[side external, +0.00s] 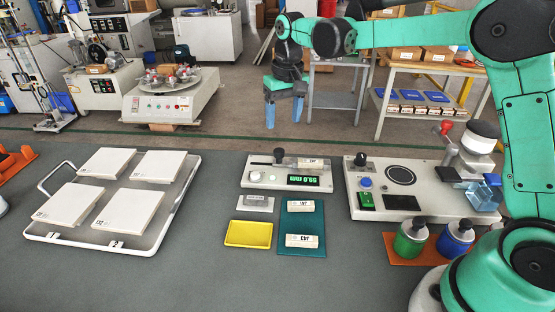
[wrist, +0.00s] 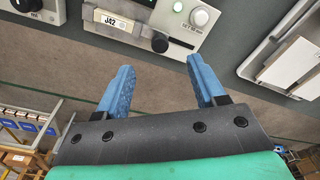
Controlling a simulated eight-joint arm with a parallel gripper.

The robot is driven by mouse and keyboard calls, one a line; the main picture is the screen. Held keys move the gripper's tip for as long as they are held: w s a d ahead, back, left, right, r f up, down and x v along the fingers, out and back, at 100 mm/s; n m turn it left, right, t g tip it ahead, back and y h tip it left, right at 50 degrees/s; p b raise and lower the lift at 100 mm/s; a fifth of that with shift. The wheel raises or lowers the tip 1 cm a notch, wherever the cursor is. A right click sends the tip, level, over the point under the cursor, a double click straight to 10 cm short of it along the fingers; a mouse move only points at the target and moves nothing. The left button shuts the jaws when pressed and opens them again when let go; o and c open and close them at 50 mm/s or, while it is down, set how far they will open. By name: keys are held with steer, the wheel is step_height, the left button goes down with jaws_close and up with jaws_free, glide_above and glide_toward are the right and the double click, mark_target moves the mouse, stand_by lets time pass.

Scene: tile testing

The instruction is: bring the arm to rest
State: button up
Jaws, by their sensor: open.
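My gripper (side external: 284,118) hangs in the air beyond the far edge of the workbench (side external: 200,270), with its blue fingers pointing down. In the wrist view the two fingers (wrist: 158,68) are spread wide with nothing between them. My green arm reaches in from the right and is raised above the bench. Below and in front of the fingers in the wrist view is a grey gauge (wrist: 177,30), with a small piece labelled J42 (wrist: 117,22) on it.
A white wire tray (side external: 181,205) holds several pale tiles at left. The gauge (side external: 260,176), a yellow tray (side external: 248,234) and a teal mat (side external: 302,220) with two labelled pieces sit mid-bench. A test unit (side external: 350,193) and two bottles (side external: 408,243) stand at right.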

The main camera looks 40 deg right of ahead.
steer(key=s+a+n+t, duration=0.2)
steer(key=s+t, duration=0.4)
steer(key=s, duration=1)
steer(key=shift+a+r+n, duration=0.25)
steer(key=shift+r+n, duration=0.05)
steer(key=shift+r, duration=0.05)
